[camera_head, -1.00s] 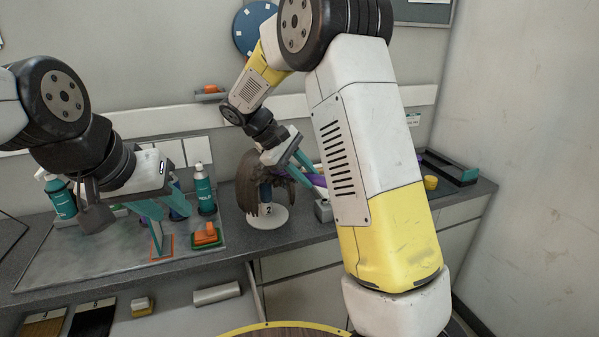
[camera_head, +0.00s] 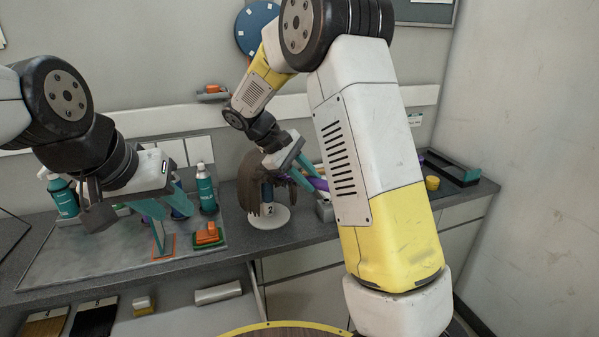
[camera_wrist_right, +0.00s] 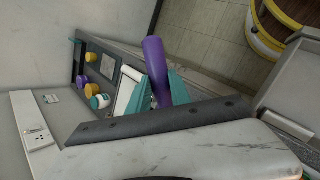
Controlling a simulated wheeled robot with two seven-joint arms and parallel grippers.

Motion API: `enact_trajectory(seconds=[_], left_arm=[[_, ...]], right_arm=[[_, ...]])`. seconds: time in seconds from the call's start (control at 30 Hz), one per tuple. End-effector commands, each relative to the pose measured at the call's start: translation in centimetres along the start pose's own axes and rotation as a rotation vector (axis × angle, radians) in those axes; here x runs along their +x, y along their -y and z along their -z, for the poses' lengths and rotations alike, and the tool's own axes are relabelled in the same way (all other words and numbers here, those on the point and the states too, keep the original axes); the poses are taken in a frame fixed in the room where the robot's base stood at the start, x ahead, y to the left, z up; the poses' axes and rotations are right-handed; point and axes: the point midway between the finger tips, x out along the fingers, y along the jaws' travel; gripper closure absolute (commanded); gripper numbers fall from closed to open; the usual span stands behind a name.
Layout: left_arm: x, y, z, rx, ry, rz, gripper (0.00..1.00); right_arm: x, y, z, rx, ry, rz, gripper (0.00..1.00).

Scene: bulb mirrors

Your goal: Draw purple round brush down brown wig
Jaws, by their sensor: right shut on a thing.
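The brown wig (camera_head: 248,190) sits on a white stand (camera_head: 270,218) marked 2 on the counter. My right gripper (camera_head: 306,172) is just right of the wig, shut on the purple round brush (camera_head: 319,184). The brush's purple handle also shows between the teal fingers in the right wrist view (camera_wrist_right: 156,66). The brush's working end is hidden or too small to make out, so I cannot tell whether it touches the hair. My left gripper (camera_head: 176,232) is over the grey mat at the left, its teal fingers apart, with nothing seen between them.
Teal bottles (camera_head: 206,188) and an orange item on a green base (camera_head: 207,235) stand left of the wig. A small grey block (camera_head: 325,210) is right of the stand. A dark tray (camera_head: 450,168) and a yellow jar (camera_head: 432,183) are farther right.

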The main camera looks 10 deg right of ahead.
Motion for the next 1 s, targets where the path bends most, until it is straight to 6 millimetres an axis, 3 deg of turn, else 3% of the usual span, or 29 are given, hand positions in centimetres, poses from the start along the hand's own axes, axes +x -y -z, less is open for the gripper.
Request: enact_trajectory(seconds=[0.8,1.0], left_arm=[[0.0,0.0,0.0,0.0,0.0,0.0,0.64],[0.0,0.0,0.0,0.0,0.0,0.0,0.64]], right_arm=[[0.9,0.7,0.1,-0.001,0.0,0.0,1.0],[1.9,1.4,0.3,-0.003,0.001,0.001,1.0]])
